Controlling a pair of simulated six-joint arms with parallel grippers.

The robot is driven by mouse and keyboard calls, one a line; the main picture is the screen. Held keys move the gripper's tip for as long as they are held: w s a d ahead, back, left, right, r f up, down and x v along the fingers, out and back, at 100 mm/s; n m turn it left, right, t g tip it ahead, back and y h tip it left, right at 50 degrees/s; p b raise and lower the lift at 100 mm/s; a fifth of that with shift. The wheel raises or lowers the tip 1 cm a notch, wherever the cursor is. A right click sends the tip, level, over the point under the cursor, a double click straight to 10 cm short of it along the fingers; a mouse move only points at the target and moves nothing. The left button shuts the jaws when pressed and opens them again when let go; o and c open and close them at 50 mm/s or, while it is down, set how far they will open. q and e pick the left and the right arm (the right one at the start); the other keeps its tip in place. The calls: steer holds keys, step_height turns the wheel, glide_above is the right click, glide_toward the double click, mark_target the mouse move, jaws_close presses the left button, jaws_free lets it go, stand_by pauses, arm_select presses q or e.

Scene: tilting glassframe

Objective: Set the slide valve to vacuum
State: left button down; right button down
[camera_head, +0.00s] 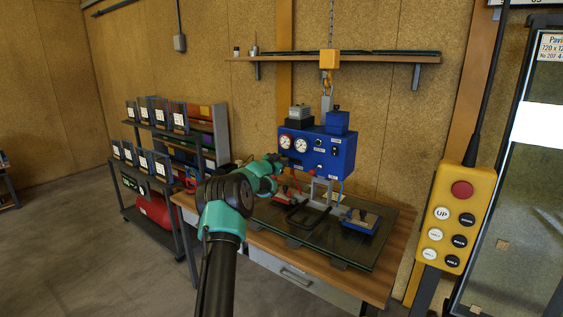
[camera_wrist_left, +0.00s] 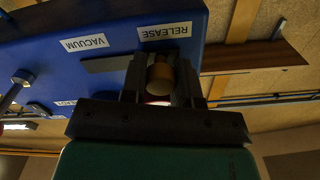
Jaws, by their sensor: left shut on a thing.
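The blue valve box (camera_head: 330,152) hangs from a chain hook above the bench, with two round gauges on its front. It fills the upper left of the left wrist view (camera_wrist_left: 60,55), seen upside down, with a VACUUM label (camera_wrist_left: 85,43) and a RELEASE label (camera_wrist_left: 164,31). A dark slot (camera_wrist_left: 105,64) runs under the labels. A brass slide knob (camera_wrist_left: 160,75) sits at the RELEASE end. My left gripper (camera_head: 281,163) is at the box's left side and shut on the knob; its fingers (camera_wrist_left: 161,84) stand on both sides of it. My right gripper is not in view.
Below the box, a lifter frame with blue and red suction pads (camera_head: 358,221) rests on a glass pane (camera_head: 330,246) on the wooden bench (camera_head: 393,262). A yellow button pendant (camera_head: 458,217) hangs at the right. A shelf rack (camera_head: 165,160) stands at the left.

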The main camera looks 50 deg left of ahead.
mark_target(299, 161)
arm_select(q)
steer(key=d, duration=0.3)
steer(key=w+d, duration=0.1)
steer(key=d, duration=0.2)
steer(key=shift+w, duration=0.15)
steer(key=shift+w+d, duration=0.1)
steer(key=shift+d, duration=0.3)
steer(key=c, duration=0.9)
jaws_free()
steer(key=shift+d, duration=0.1)
steer(key=shift+o, duration=0.2)
steer(key=shift+s, duration=0.7)
steer(key=v, duration=1.6)
